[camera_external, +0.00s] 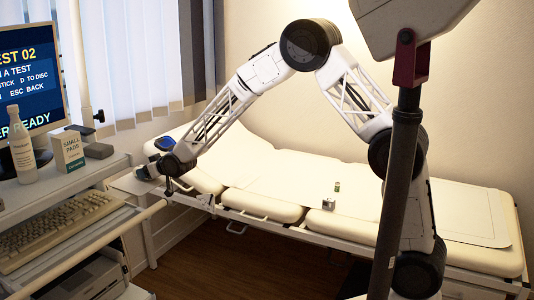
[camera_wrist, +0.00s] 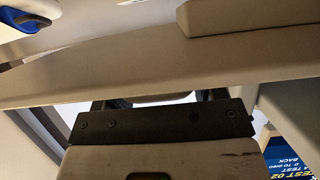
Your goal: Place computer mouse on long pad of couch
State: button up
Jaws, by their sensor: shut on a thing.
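My gripper (camera_external: 152,172) is at the end of the arm on the left, low beside the pull-out shelf (camera_external: 130,186) of the cart. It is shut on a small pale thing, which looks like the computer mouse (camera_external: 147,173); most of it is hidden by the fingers. In the wrist view a pale edge (camera_wrist: 150,98) shows between the dark finger parts, too cropped to identify surely. The couch (camera_external: 265,205) stands behind, its raised head end near my gripper. Its long pad (camera_external: 370,205) runs to the right, away from my gripper.
On the long pad lie a small green-topped vial (camera_external: 337,186) and a small box (camera_external: 328,204). The cart carries a keyboard (camera_external: 62,228), a bottle (camera_external: 22,145), a small pads box (camera_external: 68,151) and a monitor (camera_external: 28,75). A dark pole (camera_external: 398,190) stands in front of the couch.

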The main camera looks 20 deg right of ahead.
jog(key=o, duration=0.9)
jog(key=shift+f, duration=0.1)
jog(key=shift+o, duration=0.2)
jog(key=shift+r, duration=0.2)
jog(key=shift+s+d+r, duration=0.15)
jog(key=shift+s+d, duration=0.05)
jog(key=v, duration=1.1)
jog(key=shift+s+d, duration=0.1)
jog(key=shift+d+r, duration=0.1)
